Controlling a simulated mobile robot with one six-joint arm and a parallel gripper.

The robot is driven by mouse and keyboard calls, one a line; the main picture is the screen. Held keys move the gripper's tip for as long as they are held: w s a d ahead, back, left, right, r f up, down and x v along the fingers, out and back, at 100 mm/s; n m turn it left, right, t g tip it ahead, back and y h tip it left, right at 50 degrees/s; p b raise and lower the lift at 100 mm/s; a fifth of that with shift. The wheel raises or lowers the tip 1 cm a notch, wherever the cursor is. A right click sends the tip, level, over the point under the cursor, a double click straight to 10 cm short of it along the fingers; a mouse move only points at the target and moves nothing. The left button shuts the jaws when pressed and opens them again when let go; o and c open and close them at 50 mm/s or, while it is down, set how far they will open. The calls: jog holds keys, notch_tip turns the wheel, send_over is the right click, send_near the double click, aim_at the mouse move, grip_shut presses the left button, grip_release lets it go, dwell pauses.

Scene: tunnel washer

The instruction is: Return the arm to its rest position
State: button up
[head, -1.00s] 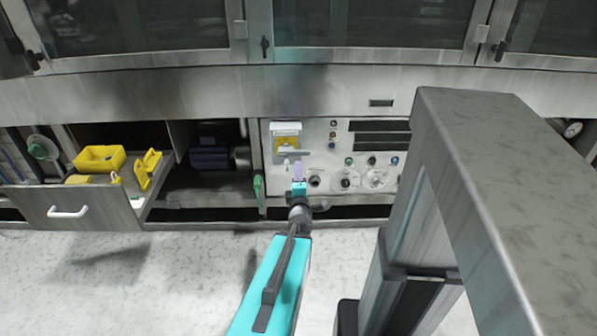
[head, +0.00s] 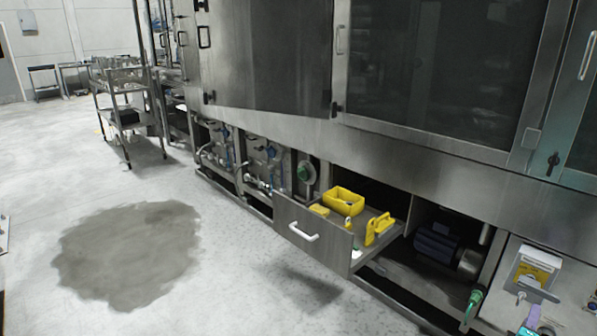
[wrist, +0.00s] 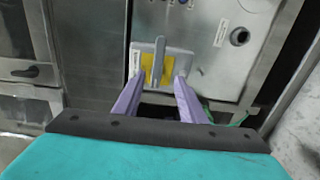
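My gripper (wrist: 160,82) has two purple fingers, which stand apart with nothing held between them. In the wrist view they point toward a grey switch handle (wrist: 160,60) on a yellow plate, fixed to a steel panel. I cannot tell the exact gap between fingertips and switch. In the head view, only a small purple and teal part of my gripper (head: 531,315) shows at the lower right, in front of the panel below the yellow-plated switch (head: 535,272). The rest of my arm is out of that view.
An open drawer (head: 303,232) juts out, holding a yellow bin (head: 344,201) and other yellow items. A dark motor (head: 437,246) sits in an open bay beside a green-handled valve (head: 474,302). A wet patch (head: 130,255) marks the otherwise open floor; a steel cart (head: 125,112) stands farther back.

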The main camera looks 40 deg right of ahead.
jog(key=w+a+f+m+t+y+p, duration=0.1)
jog(key=w+a+f+y+p, duration=0.15)
jog(key=w+a+f, duration=0.6)
jog(key=w+a+f+t+y+p, duration=0.1)
jog(key=w+f+y+p, duration=0.2)
jog(key=w, duration=1.1)
jog(key=w+a+f+m+y+p, duration=0.1)
jog(key=w+a+f+y, duration=0.25)
jog(key=w+a, duration=0.5)
jog(key=w+a+f+y+p, duration=0.1)
jog(key=w+a+f+y, duration=0.3)
jog(key=a, duration=0.8)
jog(key=w+a+f+g+y+p, duration=0.1)
jog(key=a+f+g+y+p, duration=0.1)
jog(key=a, duration=1)
jog(key=a+f+g+y+p, duration=0.1)
jog(key=a+f+g+p, duration=0.15)
jog(key=a, duration=0.95)
jog(key=s+a+r+g+p, duration=0.1)
jog(key=s+a+g, duration=0.1)
jog(key=s+a, duration=0.4)
jog(key=s+a+r+g+y+p, duration=0.1)
jog(key=s+a, duration=0.5)
jog(key=a, duration=0.7)
jog(key=shift+a+r+g+y+p, duration=0.15)
jog(key=shift+r+g+y+p, duration=0.2)
jog(key=shift+g+p, duration=0.6)
